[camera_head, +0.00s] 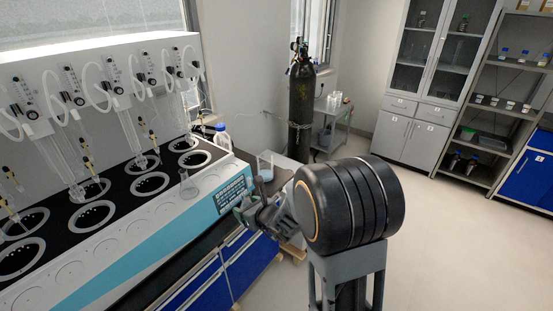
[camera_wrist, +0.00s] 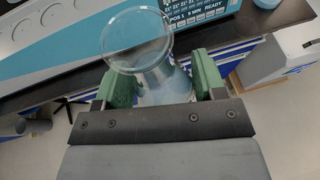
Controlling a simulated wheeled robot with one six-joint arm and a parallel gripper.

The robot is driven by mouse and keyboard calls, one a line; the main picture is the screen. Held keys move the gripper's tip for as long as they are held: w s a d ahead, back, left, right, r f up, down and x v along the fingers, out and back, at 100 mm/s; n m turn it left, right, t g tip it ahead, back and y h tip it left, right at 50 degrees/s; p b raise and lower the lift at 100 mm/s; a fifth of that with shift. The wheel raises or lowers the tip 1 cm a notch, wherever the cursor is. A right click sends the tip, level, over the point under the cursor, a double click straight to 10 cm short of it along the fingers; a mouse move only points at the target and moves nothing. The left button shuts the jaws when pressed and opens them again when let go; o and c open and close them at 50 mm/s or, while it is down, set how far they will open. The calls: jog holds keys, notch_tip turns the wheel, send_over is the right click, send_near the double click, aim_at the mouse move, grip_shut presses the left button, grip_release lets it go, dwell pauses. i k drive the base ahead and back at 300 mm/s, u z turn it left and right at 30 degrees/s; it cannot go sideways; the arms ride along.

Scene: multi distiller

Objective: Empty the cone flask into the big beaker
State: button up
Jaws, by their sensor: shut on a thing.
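My gripper (camera_wrist: 168,80) is shut on the clear glass cone flask (camera_wrist: 140,38), with one green finger pad on each side of it. The flask's round mouth faces the wrist camera, and pale bluish contents show low in the glass. In the head view my gripper (camera_head: 247,211) is in front of the distiller's right end, and the flask is too small to make out there. A clear beaker with light blue liquid (camera_head: 265,166) stands on the dark bench, beyond my gripper. A bluish vessel, probably this beaker, is cut off at the top of the wrist view (camera_wrist: 267,3).
The distiller (camera_head: 150,250) with several ringed wells and glass tubes fills the left. A small glass vessel (camera_head: 189,186) stands on it. A white bottle with a blue cap (camera_head: 222,138) stands behind its right end. A black gas cylinder (camera_head: 301,105) stands farther back.

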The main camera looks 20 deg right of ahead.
aim_at(264, 161)
jog(key=z, duration=1.9)
jog(key=i, duration=1.5)
jog(key=u, duration=2.7)
jog(key=i, duration=0.5)
jog(key=z, duration=0.1)
